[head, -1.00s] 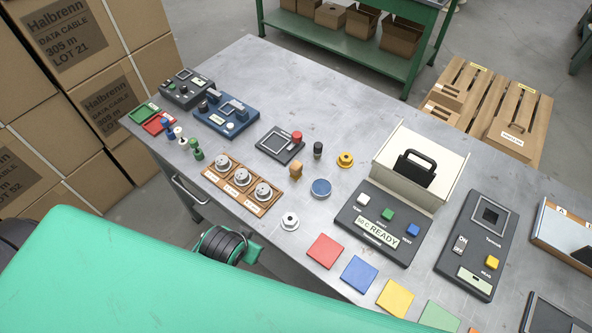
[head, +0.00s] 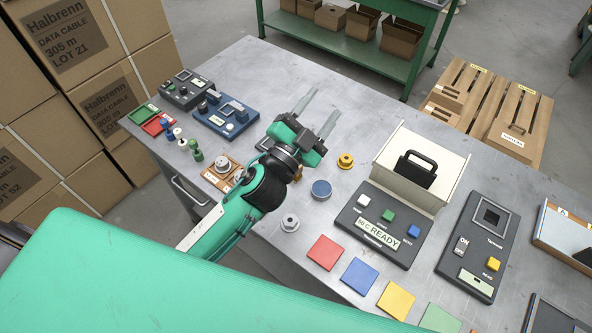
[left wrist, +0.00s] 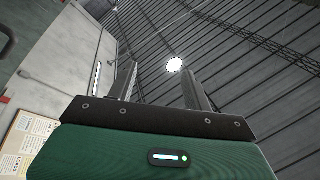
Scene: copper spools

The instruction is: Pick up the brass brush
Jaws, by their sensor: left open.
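My left gripper (head: 324,101) is raised over the table, its two fingers apart and pointing to the far right, with nothing between them. In the left wrist view the open fingers (left wrist: 156,80) point up at the roof, and no table object shows there. I cannot make out a clear brass brush. A small tan-brown piece (head: 298,175) shows partly beside my left wrist, and I cannot tell whether it is the brush. A yellow flanged piece (head: 345,161) stands just right of the gripper. My right gripper is not in view.
A blue round piece (head: 321,190) and a silver spool (head: 290,222) are close by. A cream bin (head: 435,172) stands right. The far middle table is bare.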

